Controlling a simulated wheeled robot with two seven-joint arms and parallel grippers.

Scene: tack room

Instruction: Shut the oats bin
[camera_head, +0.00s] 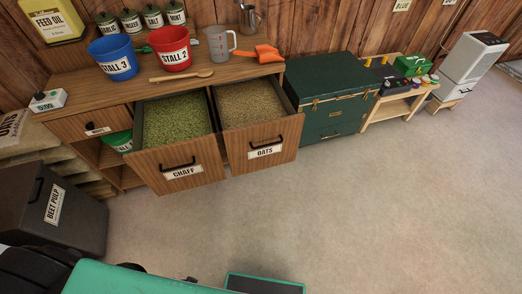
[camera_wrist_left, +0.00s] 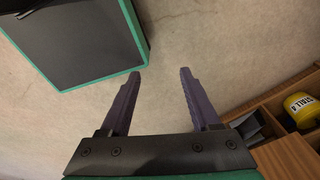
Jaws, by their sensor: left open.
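The oats bin (camera_head: 262,143) is a wooden pull-out drawer labelled OATS with a black handle. It stands pulled out from the cabinet in the head view, and the tan oats (camera_head: 250,104) inside show. My left gripper (camera_wrist_left: 160,75) shows in the left wrist view, with its two dark fingers apart and nothing between them, over bare floor. It is not seen in the head view, so its distance from the oats bin cannot be told. My right gripper is not in view.
The chaff bin (camera_head: 178,169), left of the oats bin, is also pulled out. A green trunk (camera_head: 332,95) stands close on the right. Buckets, a jug and an orange scoop (camera_head: 257,53) sit on the counter. A beet pulp bin (camera_head: 52,213) stands at the left.

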